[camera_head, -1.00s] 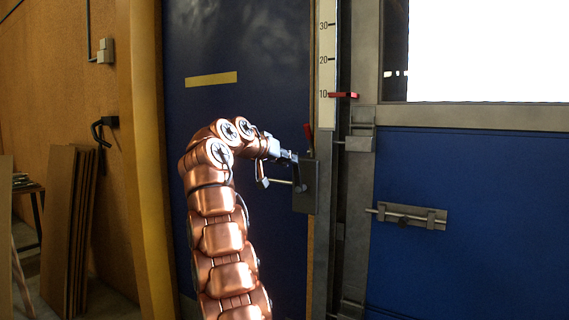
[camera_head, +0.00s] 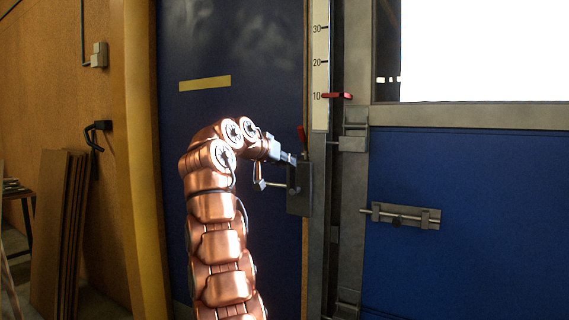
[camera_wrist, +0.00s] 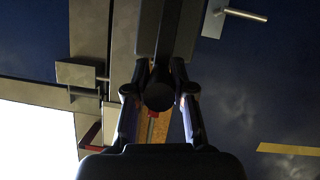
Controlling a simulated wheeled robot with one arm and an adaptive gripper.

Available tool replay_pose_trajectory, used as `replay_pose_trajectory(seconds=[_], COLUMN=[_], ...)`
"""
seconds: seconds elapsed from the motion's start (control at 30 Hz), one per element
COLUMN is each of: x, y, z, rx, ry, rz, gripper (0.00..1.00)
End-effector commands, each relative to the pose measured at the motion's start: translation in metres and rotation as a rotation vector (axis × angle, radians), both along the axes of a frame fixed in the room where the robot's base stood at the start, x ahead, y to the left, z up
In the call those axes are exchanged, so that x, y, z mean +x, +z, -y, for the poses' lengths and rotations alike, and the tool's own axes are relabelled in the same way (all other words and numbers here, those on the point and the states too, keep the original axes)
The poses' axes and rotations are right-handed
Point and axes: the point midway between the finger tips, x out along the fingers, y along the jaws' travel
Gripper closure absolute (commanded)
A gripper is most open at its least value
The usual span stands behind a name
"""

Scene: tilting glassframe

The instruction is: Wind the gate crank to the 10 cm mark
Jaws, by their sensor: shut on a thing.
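My gripper (camera_head: 291,159) is at the dark crank box (camera_head: 299,198) beside the gate post. In the wrist view, the fingers of my gripper (camera_wrist: 160,95) are shut around a dark round crank grip (camera_wrist: 158,97), whose end faces the camera. A dark bar (camera_wrist: 168,30) runs from it to the top edge. The scale (camera_head: 320,60) shows 10, 20 and 30. The red pointer (camera_head: 338,96) is about level with the 10; its exact tick is too small to read. The blue gate (camera_head: 470,220) is on the right. My wrist partly hides the crank.
A red lever (camera_head: 302,134) stands just above the crank box. A thin rod (camera_head: 274,185) sticks out left of the box. A bolt (camera_head: 400,215) is on the gate. Brown boards (camera_head: 58,230) lean at the left, away from my arm.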

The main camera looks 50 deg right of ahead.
Motion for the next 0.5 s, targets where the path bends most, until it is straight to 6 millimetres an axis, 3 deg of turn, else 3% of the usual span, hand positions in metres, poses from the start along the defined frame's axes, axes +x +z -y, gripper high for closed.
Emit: replay_pose_trajectory(seconds=[0.03,0.07,0.2,0.3,0.5], x=[0.0008,0.0009,0.0007,0.0005,0.0004], y=[-0.0045,-0.0045,-0.0029,-0.0020,-0.0010], z=[0.0003,0.0002,0.0001,0.0000,0.0000], rx=[0.008,0.008,0.006,0.004,0.002], ry=[-0.001,-0.001,0.000,0.000,0.000], rz=[-0.005,-0.005,-0.004,-0.002,-0.001], gripper=[1.00,0.74,0.59,0.51,0.51])
